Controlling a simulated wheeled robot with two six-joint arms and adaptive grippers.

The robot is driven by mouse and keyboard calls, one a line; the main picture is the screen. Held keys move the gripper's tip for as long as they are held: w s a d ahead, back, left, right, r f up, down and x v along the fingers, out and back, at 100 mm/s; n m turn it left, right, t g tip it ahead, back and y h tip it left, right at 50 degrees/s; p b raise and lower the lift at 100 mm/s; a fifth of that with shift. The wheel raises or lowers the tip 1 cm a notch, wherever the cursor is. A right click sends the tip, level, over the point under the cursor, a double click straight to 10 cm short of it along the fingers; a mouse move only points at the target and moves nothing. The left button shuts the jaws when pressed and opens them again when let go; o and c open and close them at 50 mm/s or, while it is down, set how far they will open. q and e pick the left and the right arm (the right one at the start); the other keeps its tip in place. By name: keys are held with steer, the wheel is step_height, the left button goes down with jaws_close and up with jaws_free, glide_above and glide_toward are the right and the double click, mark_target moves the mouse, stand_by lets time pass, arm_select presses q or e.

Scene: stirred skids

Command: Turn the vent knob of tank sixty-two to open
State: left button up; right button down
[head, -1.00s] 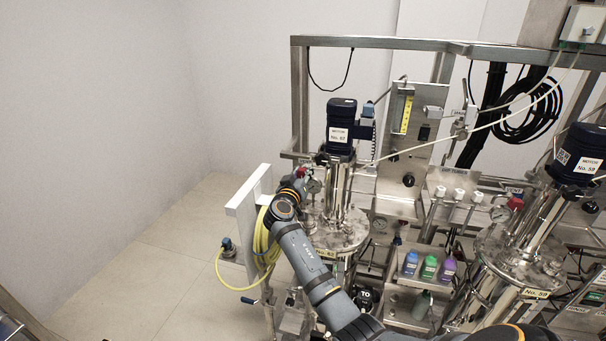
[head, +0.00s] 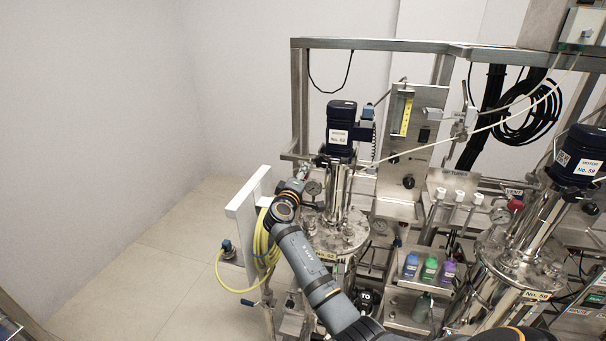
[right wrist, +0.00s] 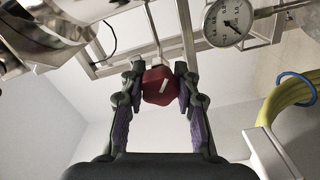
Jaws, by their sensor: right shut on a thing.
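Tank sixty-two (head: 352,240) is a steel vessel with a "No. 62" label on its rim and a dark motor (head: 341,132) marked No. 62 above it. My right gripper (head: 303,173) is at the upper left of this tank. In the right wrist view the gripper (right wrist: 160,82) is shut on a red knob (right wrist: 158,90), with one finger touching each side. A white pointer mark shows slanted on the knob's face. In the head view the knob is hidden by the gripper. My left gripper is not in view.
A pressure gauge (right wrist: 228,20) sits close beside the knob. A white panel (head: 246,215) with a coiled yellow hose (head: 265,245) stands left of the tank. Tank 59 (head: 525,262) and coloured bottles (head: 430,268) are to the right. The floor at left is clear.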

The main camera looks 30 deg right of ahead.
steer(key=n+p, duration=0.2)
steer(key=n, duration=0.3)
steer(key=shift+n, duration=0.3)
steer(key=n+p, duration=0.3)
steer(key=n, duration=0.2)
steer(key=shift+f, duration=0.1)
steer(key=shift+n, duration=0.4)
steer(key=c, duration=1)
jaws_free()
steer(key=shift+o, duration=0.2)
steer(key=shift+a, duration=0.1)
steer(key=v, duration=1.2)
